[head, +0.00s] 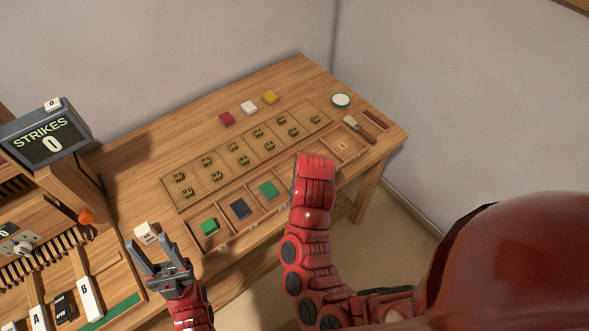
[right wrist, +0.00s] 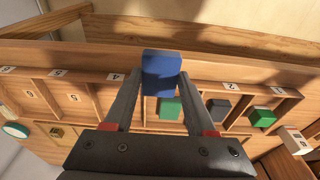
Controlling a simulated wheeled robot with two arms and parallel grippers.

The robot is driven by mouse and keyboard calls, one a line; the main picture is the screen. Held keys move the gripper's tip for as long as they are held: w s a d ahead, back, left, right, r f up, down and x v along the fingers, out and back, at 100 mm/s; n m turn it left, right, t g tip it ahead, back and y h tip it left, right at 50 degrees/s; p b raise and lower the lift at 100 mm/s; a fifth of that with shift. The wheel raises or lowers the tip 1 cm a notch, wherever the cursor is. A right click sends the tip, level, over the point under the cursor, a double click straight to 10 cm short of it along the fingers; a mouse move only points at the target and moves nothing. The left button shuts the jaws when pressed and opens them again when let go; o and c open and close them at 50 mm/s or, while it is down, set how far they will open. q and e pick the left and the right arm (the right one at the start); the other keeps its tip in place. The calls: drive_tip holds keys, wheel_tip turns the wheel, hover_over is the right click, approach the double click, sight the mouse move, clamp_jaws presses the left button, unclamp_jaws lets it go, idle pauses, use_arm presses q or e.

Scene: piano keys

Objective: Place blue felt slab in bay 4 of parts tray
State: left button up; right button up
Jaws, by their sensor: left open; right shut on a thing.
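The blue felt slab (right wrist: 161,72) is held between the fingertips of my right gripper (right wrist: 160,88), above the front edge of the parts tray (right wrist: 60,57). In the right wrist view it overlaps the tray's front between labels 4 and 2. Bay 4, by its label (right wrist: 116,77), is partly hidden behind one finger. A green slab (right wrist: 169,108) lies beside it in the adjacent bay. In the head view my right forearm hides the slab, the gripper and the tray's middle. My left gripper (head: 155,246) is open and empty, near a white block (head: 145,232).
A grey slab (head: 240,209) and another green slab (head: 209,227) occupy other bays. A board with brass pieces (head: 250,150) lies behind the tray. Red (head: 226,118), white (head: 249,107) and yellow (head: 269,97) blocks stand behind it. A brush (head: 358,128) lies at the right.

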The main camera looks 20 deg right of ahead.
drive_tip(key=w+b, duration=0.1)
drive_tip(key=w, duration=0.1)
drive_tip(key=w+d+f+b, duration=0.1)
drive_tip(key=w, duration=0.1)
drive_tip(key=w+b, duration=0.1)
drive_tip(key=w, duration=0.2)
drive_tip(key=shift+d+f, duration=0.25)
drive_tip(key=shift+d, duration=0.1)
drive_tip(key=w, duration=0.2)
drive_tip(key=w+p, duration=0.1)
drive_tip(key=w, duration=0.1)
drive_tip(key=w+d+p, duration=0.1)
drive_tip(key=w, duration=0.1)
drive_tip(key=shift+w+d+r, duration=0.1)
drive_tip(key=shift+w+r, duration=0.1)
drive_tip(key=shift+w, duration=0.1)
drive_tip(key=shift+w+d+f, duration=0.1)
drive_tip(key=shift+w+f, duration=0.15)
drive_tip(key=shift+w, duration=0.2)
drive_tip(key=shift+f+p, duration=0.5)
drive_tip(key=shift+p, duration=0.2)
wheel_tip(320, 180, down, 2)
drive_tip(key=shift+f+p, duration=0.15)
drive_tip(key=shift+p, duration=0.25)
drive_tip(key=shift+f, duration=0.1)
drive_tip(key=shift+f, duration=0.1)
drive_tip(key=o, duration=1.3)
